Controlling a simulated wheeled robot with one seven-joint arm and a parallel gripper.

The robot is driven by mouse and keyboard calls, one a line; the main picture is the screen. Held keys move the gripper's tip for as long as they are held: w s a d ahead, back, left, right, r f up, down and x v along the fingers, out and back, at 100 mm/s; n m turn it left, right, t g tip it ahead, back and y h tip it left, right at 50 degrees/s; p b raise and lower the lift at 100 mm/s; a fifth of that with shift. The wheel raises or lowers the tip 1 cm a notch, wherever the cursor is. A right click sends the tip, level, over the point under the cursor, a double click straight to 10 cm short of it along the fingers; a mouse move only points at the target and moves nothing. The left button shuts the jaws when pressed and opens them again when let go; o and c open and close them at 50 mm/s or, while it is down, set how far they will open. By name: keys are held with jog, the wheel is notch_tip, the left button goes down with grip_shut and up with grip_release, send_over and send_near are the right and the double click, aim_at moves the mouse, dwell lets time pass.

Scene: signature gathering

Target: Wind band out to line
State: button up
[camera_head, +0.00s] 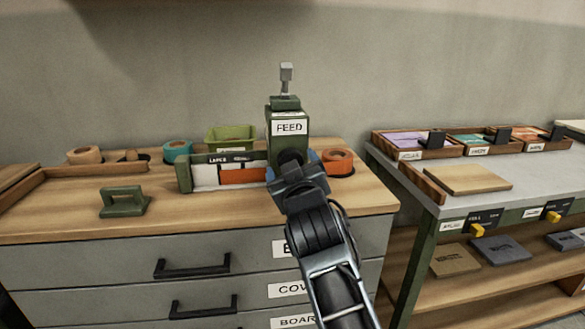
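A green box labelled FEED (289,128) stands upright on the wooden worktop, with a small grey post on top. An orange band (243,175) lies to its left in a green-ended holder (184,173), its left end beside a white panel (206,177). A dark vertical mark shows on the white panel, left of the orange. My gripper (288,163) is at the lower front of the FEED box, by a dark round part, seemingly a knob. The wrist hides the fingertips and the box's lower front, so I cannot tell whether it grips anything.
Tape rolls stand on the worktop: tan (85,155), teal (177,152) and orange (338,161). A green bin (230,138) is behind the holder. A green handled block (123,202) sits front left. A grey bench (485,168) with trays is at right.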

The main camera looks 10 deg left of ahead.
jog(key=v, duration=0.7)
jog(key=shift+s, duration=0.4)
jog(key=shift+d, duration=0.15)
jog(key=s+d+f+m+h+p, duration=0.1)
jog(key=s+d+f+p, duration=0.1)
jog(key=s+d+f, duration=0.5)
jog(key=s+d+f+m+g+p, duration=0.1)
jog(key=s+d+f, duration=0.25)
jog(key=s, duration=0.45)
jog(key=s+d+f+m+h+p, duration=0.1)
jog(key=s+d+f+p, duration=0.1)
jog(key=s+d+f, duration=0.35)
jog(key=s+d+r+m+h+p, duration=0.1)
jog(key=s+d+r, duration=0.2)
jog(key=s, duration=0.7)
jog(key=s+d+r+m+g+h+p, duration=0.1)
jog(key=s+d+r, duration=0.3)
jog(key=s, duration=0.5)
jog(key=s+d+r+m+h+p, duration=0.1)
jog(key=s+d+r+m, duration=0.2)
jog(key=s, duration=0.7)
jog(key=shift+s+d+r+g+p, duration=0.3)
jog(key=shift+s+r+p, duration=0.1)
jog(key=shift+r, duration=0.25)
